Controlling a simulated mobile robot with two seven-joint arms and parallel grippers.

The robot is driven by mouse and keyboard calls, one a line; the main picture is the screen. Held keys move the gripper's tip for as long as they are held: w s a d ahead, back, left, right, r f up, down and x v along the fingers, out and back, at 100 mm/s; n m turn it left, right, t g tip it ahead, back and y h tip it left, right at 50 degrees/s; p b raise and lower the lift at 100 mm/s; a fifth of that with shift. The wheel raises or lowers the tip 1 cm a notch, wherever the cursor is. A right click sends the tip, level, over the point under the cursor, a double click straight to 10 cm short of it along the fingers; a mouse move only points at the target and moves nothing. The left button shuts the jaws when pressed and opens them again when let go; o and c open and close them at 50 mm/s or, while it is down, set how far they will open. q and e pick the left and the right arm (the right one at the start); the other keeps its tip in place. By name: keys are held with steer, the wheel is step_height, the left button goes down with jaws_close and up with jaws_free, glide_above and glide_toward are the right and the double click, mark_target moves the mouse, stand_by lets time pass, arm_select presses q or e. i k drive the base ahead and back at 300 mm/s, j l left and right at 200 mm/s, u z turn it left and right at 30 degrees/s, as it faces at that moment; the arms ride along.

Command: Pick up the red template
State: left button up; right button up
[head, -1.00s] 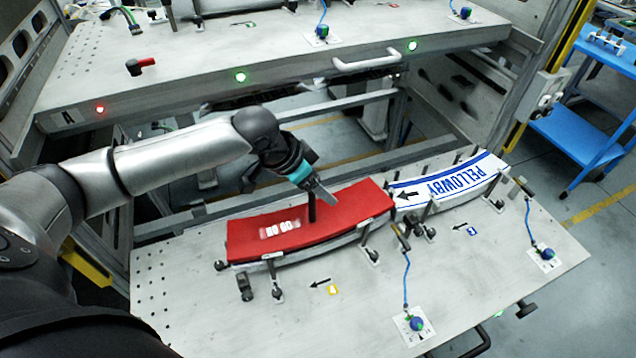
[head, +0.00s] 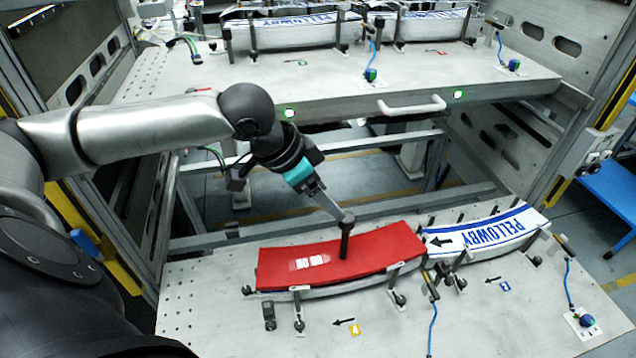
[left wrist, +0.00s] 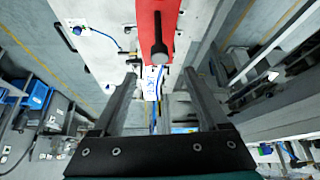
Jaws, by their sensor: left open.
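The red template (head: 390,251) is a curved red plate with white lettering. It lies on a label stack in the lower magazine, and a dark upright handle (head: 345,240) stands near its middle. My left gripper (head: 344,215) is at the top of the handle, its fingertips close to it; the head view does not show whether they touch. In the left wrist view the fingers (left wrist: 160,76) are spread and empty. The handle (left wrist: 158,52) shows just beyond the fingertips, roughly centred between them, with the red template (left wrist: 150,20) behind it. My right gripper is not in view.
A white and blue PELLOWBY label stack (head: 490,232) adjoins the template's right end. Posts and clamps line both stacks. An upper shelf (head: 340,88) with a handle bar and more label stacks stands behind. The lower table's front (head: 400,335) is mostly bare.

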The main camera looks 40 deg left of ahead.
mark_target(347, 257)
steer(key=k+j, duration=0.25)
steer(key=k, duration=0.25)
steer(key=k+j, duration=0.25)
steer(key=k, duration=0.2)
steer(key=k+j, duration=0.25)
steer(key=k, duration=0.25)
